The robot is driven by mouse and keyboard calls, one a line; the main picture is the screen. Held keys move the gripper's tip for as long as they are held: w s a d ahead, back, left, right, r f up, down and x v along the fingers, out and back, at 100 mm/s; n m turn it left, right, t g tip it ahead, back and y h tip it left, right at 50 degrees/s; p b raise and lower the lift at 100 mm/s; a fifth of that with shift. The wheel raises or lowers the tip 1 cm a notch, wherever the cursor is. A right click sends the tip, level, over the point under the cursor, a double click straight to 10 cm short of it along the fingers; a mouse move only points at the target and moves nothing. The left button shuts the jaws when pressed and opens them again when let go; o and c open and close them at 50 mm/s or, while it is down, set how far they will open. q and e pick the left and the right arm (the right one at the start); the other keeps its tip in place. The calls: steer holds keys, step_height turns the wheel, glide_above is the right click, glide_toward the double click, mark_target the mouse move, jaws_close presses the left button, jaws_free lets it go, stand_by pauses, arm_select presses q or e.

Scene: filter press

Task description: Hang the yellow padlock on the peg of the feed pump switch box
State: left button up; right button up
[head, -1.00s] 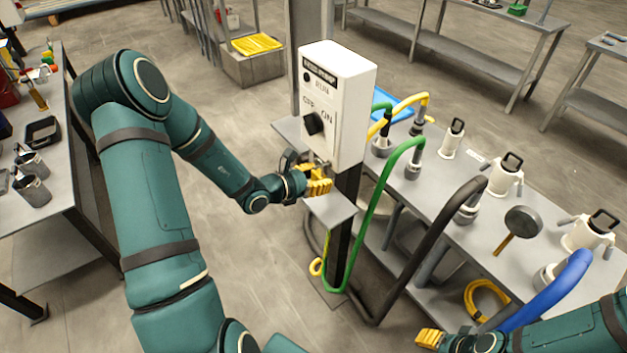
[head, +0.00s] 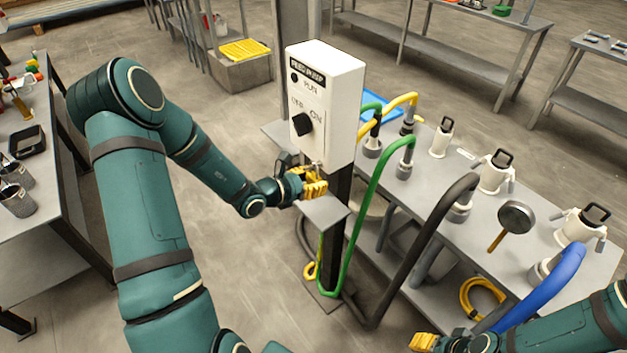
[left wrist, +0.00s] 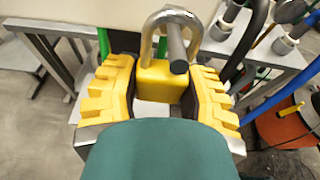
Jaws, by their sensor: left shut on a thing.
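The white feed pump switch box (head: 335,112) stands on a dark post, with a black knob on its front. My left gripper (head: 313,187) is just below the box's lower front edge. In the left wrist view, its yellow fingers (left wrist: 163,95) are shut on the sides of the yellow padlock (left wrist: 160,82). The padlock's steel shackle (left wrist: 152,30) points up. The grey peg (left wrist: 177,48) shows inside the shackle's arch, so the shackle appears to be around it. In the head view the fingers mostly hide the padlock. My right gripper (head: 424,342) is at the bottom edge, its opening unclear.
A small grey shelf (head: 322,209) sits on the post just below my left gripper. Green, black and yellow hoses loop beside the post. A grey bench (head: 470,205) at right holds white canisters and a mallet (head: 515,216). Open floor lies left of the post.

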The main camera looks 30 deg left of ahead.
arm_select(q)
steer(key=o, duration=1)
steer(key=shift+o, duration=0.2)
steer(key=v, duration=1.2)
steer(key=s+d+f+m+g+h, duration=0.1)
steer(key=s+d+f+m+g, duration=0.55)
steer(key=d+f+m, duration=0.2)
steer(key=s+d+f+m+g, duration=0.5)
steer(key=d+f+m+g, duration=0.25)
steer(key=d+m, duration=0.2)
steer(key=w+d+f+m+t+y, duration=0.2)
steer(key=d+m, duration=0.5)
steer(key=m, duration=0.5)
steer(key=shift+w+d+f+y, duration=0.2)
steer(key=shift+d+f+y, duration=0.1)
steer(key=shift+f, duration=0.15)
